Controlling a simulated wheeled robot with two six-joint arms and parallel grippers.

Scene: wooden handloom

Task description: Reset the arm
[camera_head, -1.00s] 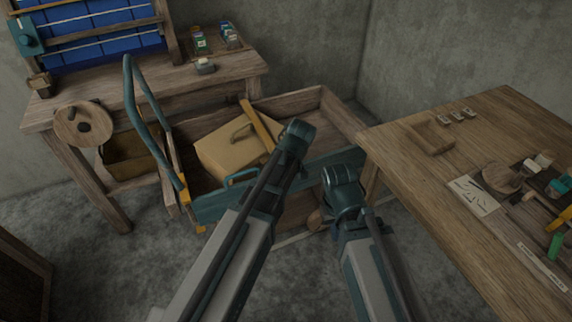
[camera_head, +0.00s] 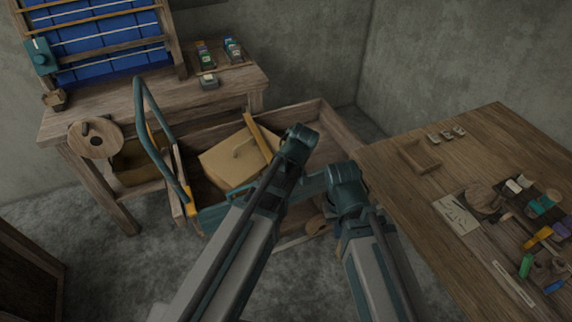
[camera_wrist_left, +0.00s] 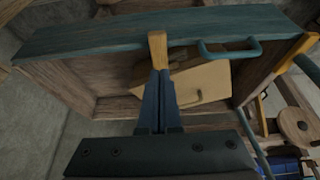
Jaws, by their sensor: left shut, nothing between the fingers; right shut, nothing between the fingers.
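My two arms reach forward side by side in the head view. My left gripper is hidden there behind its own arm; in the left wrist view its dark fingers (camera_wrist_left: 158,102) are together and empty, above the wooden cart (camera_wrist_left: 90,82). The tip of a light wooden bar (camera_wrist_left: 158,48) lines up just beyond them; I cannot tell whether they touch. My right gripper (camera_head: 347,190) is at the end of the right arm, beside the cart's right end and left of the table. Its fingers are hard to make out, but it holds nothing visible.
The cart (camera_head: 335,120) with a teal handle (camera_head: 160,135) holds a cardboard box (camera_head: 228,163). The loom stand (camera_head: 115,105) is behind left. The right-hand wooden table (camera_head: 480,150) carries a small tray (camera_head: 419,157) and several small items. Grey floor lies in front.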

